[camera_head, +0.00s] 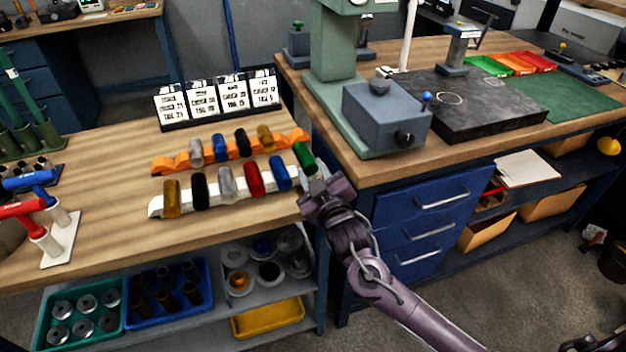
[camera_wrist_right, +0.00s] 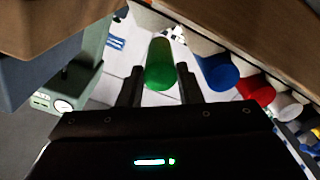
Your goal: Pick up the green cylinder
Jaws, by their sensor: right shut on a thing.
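The green cylinder (camera_head: 304,157) is at the right end of the front row of coloured cylinders on the left workbench, close to the bench's right edge. My right gripper (camera_head: 318,186) is at its near end. In the right wrist view the green cylinder (camera_wrist_right: 160,66) lies between the two fingers of my right gripper (camera_wrist_right: 160,88), which is shut on it. Whether the cylinder still touches its white rack (camera_head: 156,207) cannot be told. My left gripper is in neither view.
A blue cylinder (camera_head: 280,173) and a red one (camera_head: 254,180) lie just left of the green one. An orange rack (camera_head: 162,166) with more cylinders stands behind. A press (camera_head: 386,115) stands on the right bench. Label cards (camera_head: 218,98) stand behind the racks.

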